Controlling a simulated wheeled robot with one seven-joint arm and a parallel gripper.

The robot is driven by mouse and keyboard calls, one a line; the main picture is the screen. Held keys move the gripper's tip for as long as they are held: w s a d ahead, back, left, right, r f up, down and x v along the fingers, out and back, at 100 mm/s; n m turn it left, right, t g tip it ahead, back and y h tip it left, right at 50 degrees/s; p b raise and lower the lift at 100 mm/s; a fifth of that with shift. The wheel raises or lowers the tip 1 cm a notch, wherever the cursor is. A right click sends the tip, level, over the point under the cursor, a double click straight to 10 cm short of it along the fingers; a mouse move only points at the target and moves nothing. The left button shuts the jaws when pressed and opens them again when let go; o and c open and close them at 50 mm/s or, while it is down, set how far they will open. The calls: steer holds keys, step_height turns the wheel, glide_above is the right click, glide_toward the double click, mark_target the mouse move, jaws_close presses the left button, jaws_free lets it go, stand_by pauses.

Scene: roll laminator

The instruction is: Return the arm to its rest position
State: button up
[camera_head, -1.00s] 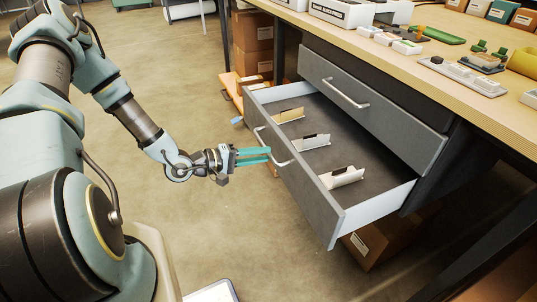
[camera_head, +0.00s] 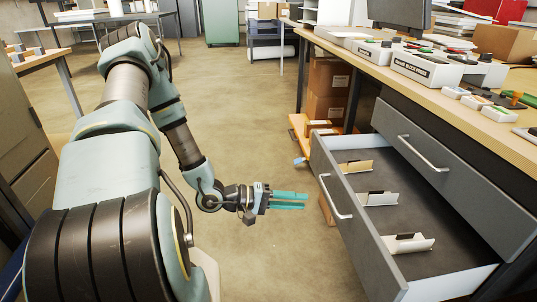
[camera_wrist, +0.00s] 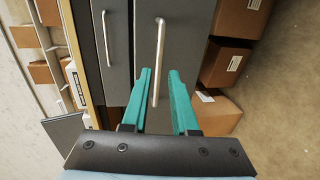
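My arm reaches forward and down on the left of the head view, with my gripper (camera_head: 305,200) at its end over the floor. Its two teal fingers point right toward the open lower drawer (camera_head: 345,215) and hold nothing. In the wrist view my gripper (camera_wrist: 160,75) shows a clear gap between the fingers. The lower drawer's handle (camera_head: 335,197) is just right of the fingertips, apart from them. In the wrist view the handle (camera_wrist: 158,50) appears ahead, between the fingers.
The pulled-out drawer holds dividers (camera_head: 408,243). A shut upper drawer (camera_head: 440,165) and a workbench top (camera_head: 440,85) with boxes and stamps lie above it. Cardboard boxes (camera_head: 328,78) stand behind. The floor (camera_head: 250,110) around my gripper is clear. Another table (camera_head: 45,58) is at far left.

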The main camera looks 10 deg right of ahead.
steer(key=w+a+r+m+t+y+p, duration=0.1)
steer(key=w+a+r+t+y+p, duration=0.15)
steer(key=w+a+r+y, duration=0.45)
steer(key=w+a+r+m+t+y+p, duration=0.1)
steer(key=w+a+r+t+y+p, duration=0.2)
steer(key=a, duration=0.5)
steer(key=s+a+r+g+y+p, duration=0.1)
steer(key=s+a+r+y+p, duration=0.3)
steer(key=a+r, duration=0.45)
steer(key=s+r+n+g+y+p, duration=0.1)
steer(key=s+r+g+p, duration=0.1)
steer(key=s+r, duration=0.5)
step_height(320, 180, up, 3)
steer(key=shift+s+a+f, duration=0.15)
steer(key=shift+a+f, duration=0.05)
steer(key=shift+a, duration=0.15)
